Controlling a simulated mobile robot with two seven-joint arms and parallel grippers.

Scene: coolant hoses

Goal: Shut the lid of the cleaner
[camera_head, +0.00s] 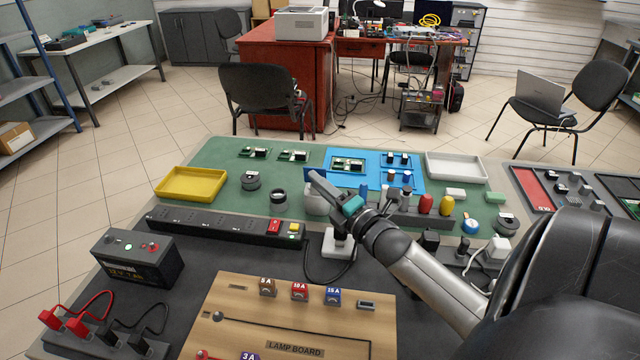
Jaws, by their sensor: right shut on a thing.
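The cleaner (315,205) looks like a small pale grey box on the green mat, just left of the middle of the bench. A dark blue panel (309,174), which looks like its lid, stands raised at the back of the box. My right gripper (319,181) reaches in from the lower right, over the cleaner. Its fingers are closed at the blue panel and appear to grip it, though they hide much of the contact and part of the box. My left gripper is out of view.
A dark round jar (279,200) stands close left of the cleaner, and a black power strip (225,225) lies in front. A blue mat (340,182) with boards is behind. Red and yellow-handled tools (426,204) stand right. A yellow tray (190,184) sits far left.

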